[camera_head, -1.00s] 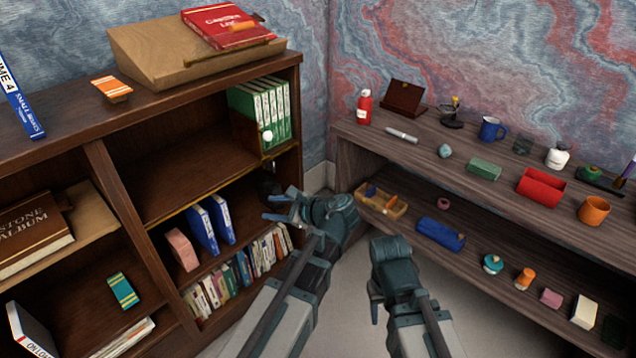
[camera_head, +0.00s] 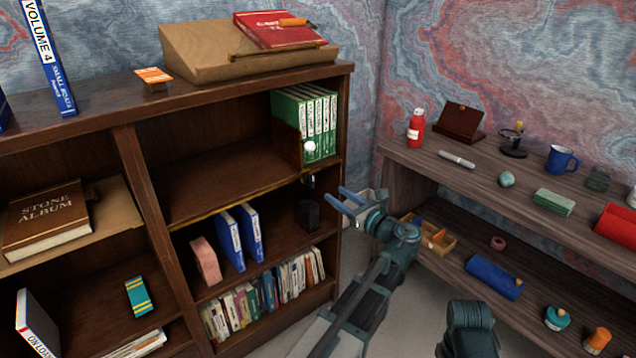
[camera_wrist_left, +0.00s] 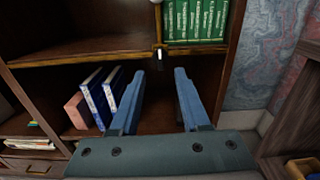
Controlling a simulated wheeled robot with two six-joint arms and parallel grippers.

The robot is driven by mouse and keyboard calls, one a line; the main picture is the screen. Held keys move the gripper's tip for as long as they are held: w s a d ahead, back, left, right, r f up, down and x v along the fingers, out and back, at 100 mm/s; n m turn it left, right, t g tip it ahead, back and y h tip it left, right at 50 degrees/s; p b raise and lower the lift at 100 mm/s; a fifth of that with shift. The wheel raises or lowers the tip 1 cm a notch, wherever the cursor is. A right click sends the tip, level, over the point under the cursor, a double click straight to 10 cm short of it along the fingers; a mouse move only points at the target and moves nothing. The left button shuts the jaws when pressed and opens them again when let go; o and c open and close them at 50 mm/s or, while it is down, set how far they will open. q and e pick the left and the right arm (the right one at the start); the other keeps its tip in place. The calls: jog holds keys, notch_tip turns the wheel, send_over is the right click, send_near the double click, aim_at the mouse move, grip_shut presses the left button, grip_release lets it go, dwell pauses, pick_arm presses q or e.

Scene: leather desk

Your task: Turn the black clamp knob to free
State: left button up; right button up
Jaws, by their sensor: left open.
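In the left wrist view the dark clamp part (camera_wrist_left: 159,60) shows at the shelf edge, straight ahead between the fingertips. My left gripper (camera_head: 334,194) is open and empty, in front of the bookcase, just right of and below the knob. Its two blue fingers also show apart in the left wrist view (camera_wrist_left: 159,72). The knob's exact shape is too small to tell. My right arm shows only in part, at bottom right; its fingers are hidden.
Green books (camera_head: 316,122) stand on the shelf above. Blue books (camera_head: 240,236) and a dark block (camera_head: 307,214) are in the compartment below. A side shelf (camera_head: 470,183) with a wooden tray (camera_head: 436,238) stands right of my left gripper. Floor shows between the furniture.

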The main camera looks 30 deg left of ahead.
aim_at(313, 179)
pick_arm(q)
jog(key=x, duration=0.9)
jog(key=shift+w+a, duration=0.15)
jog(key=shift+a, duration=0.25)
grip_shut()
